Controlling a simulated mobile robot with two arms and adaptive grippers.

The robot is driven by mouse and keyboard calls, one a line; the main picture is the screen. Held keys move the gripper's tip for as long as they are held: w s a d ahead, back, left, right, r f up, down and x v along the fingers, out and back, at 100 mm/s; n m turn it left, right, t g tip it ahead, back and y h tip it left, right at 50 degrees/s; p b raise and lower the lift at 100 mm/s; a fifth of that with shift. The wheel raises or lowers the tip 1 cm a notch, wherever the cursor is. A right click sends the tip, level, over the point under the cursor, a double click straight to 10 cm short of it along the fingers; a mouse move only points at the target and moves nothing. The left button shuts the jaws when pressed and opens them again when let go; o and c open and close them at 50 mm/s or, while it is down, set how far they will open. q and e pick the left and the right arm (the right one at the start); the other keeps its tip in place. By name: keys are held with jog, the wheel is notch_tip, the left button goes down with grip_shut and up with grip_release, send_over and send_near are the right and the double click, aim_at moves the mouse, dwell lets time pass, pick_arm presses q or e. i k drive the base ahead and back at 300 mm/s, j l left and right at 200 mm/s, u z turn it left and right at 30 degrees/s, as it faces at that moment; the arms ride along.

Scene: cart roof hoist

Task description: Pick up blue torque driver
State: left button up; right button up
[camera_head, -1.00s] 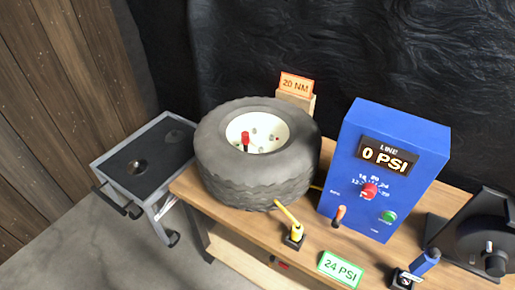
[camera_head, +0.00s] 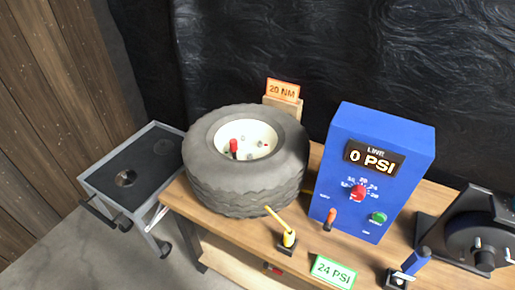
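The blue torque driver (camera_head: 416,261) stands tilted in a small black holder (camera_head: 396,279) near the front edge of the workbench, at the lower right. Its blue handle points up and to the right. I take this blue-handled tool to be the driver, as no other blue hand tool shows. Neither of my grippers is in the head view.
A tire (camera_head: 246,185) lies on the workbench (camera_head: 236,232) beside a blue pressure box (camera_head: 373,172) reading 0 PSI. A yellow tool (camera_head: 281,221) stands in front. A 24 PSI sign (camera_head: 333,271) and a black machine (camera_head: 468,230) flank the driver. A cart (camera_head: 143,165) stands left.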

aim_at(414, 262)
jog(key=l+z, duration=0.1)
jog(key=z, duration=0.85)
jog(key=i+l+z, duration=0.1)
jog(key=z, duration=0.35)
